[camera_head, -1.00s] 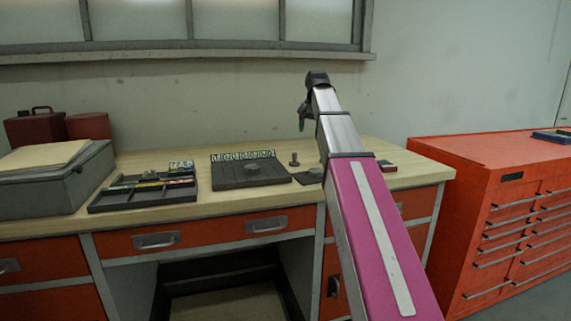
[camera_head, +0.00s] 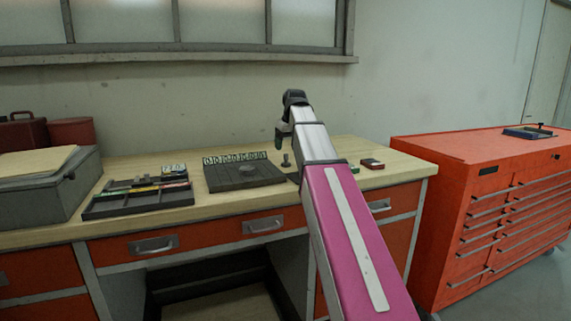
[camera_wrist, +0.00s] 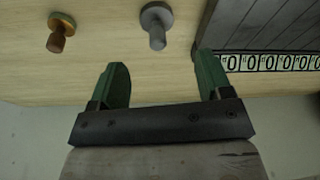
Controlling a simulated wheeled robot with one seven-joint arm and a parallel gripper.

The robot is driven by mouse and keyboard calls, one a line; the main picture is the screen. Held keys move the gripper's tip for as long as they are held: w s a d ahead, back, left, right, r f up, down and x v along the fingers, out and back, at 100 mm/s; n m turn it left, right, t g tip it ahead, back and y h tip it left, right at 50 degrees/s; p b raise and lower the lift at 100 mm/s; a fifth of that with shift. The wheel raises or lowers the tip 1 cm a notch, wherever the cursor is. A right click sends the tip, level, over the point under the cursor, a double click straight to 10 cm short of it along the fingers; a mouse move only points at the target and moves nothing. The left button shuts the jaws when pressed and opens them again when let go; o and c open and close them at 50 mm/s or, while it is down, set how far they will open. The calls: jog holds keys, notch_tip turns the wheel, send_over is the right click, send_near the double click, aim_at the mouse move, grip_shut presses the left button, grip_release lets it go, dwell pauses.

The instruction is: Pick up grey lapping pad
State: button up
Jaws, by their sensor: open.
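The grey lapping pad, as I take it, is a grey disc with a short round stem (camera_wrist: 156,24), standing on the bench in the wrist view. A small dark upright piece (camera_head: 286,160) right of the dark board in the head view looks like the same one. A similar copper-brown piece (camera_wrist: 61,32) stands left of it in the wrist view. My gripper (camera_wrist: 161,62) is open and empty, its green fingers apart. The grey pad appears just beyond the fingertips, between their lines, and is not touched. In the head view my gripper (camera_head: 281,134) hangs above the bench's back part.
The dark board (camera_head: 245,178) with a numbered strip lies beside the pad, close to one finger in the wrist view. A compartment tray (camera_head: 138,204) and grey case (camera_head: 45,190) stand left. A small red-dark block (camera_head: 372,164) lies right. An orange tool chest (camera_head: 480,165) stands farther right.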

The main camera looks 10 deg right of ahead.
aim_at(285, 159)
jog(key=shift+x, duration=3.45)
jog(key=shift+s+d, duration=0.1)
jog(key=shift+d, duration=0.05)
jog(key=c, duration=1.1)
